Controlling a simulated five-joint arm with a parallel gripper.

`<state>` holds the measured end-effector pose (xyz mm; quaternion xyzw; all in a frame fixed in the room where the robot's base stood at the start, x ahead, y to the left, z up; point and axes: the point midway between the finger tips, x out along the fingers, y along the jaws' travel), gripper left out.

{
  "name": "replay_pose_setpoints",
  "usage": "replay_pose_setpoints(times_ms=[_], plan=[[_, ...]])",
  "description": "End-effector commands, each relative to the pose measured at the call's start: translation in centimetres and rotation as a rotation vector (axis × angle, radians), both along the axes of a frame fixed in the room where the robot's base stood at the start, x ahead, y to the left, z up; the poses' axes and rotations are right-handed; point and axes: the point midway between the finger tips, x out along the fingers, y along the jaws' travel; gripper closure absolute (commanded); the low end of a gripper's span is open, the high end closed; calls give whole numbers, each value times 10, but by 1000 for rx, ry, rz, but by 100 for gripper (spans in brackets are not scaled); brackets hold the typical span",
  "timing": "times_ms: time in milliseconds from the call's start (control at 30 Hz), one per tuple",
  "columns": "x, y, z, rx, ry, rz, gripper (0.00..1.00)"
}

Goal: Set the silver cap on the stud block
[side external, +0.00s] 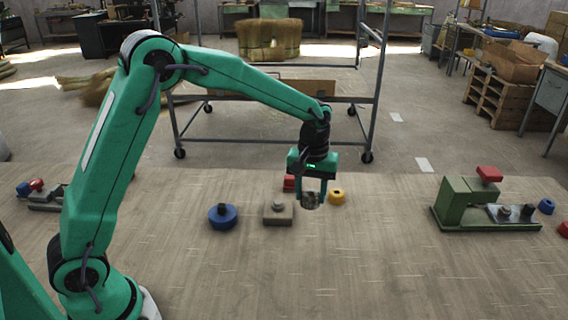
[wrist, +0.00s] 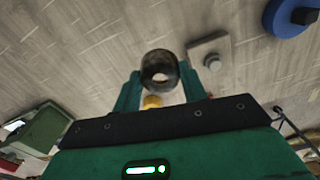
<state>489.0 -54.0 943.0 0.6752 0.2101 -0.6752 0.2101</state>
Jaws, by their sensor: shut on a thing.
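My gripper (side external: 311,197) is shut on the silver cap (side external: 310,203) and holds it above the table. In the wrist view the cap (wrist: 159,68) is a dark grey metallic ring with an opening, between the green fingers. The stud block (side external: 277,219) is a beige-grey square block with a short grey stud on top. It sits on the table just left of the cap in the side view. Cap and block look apart.
A blue disc (side external: 222,220) with a dark knob stands left of the block. A red piece (side external: 289,183) sits behind it, and a yellow ring (side external: 337,197) behind right of my gripper. A green fixture (side external: 462,207) stands at right. The front table (side external: 350,270) is clear.

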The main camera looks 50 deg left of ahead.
Motion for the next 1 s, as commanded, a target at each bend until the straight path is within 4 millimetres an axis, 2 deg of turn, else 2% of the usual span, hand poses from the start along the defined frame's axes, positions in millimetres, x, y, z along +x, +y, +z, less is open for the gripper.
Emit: replay_pose_setpoints(times_ms=[33, 200, 400, 600, 1000], plan=[[-1, 18, 0, 0, 0, 32, 79], [-6, 63, -2, 0, 0, 115, 79], [-13, 96, -4, 0, 0, 174, 79], [-15, 105, -5, 0, 0, 190, 79], [-15, 104, -13, 0, 1, 189, 79]])
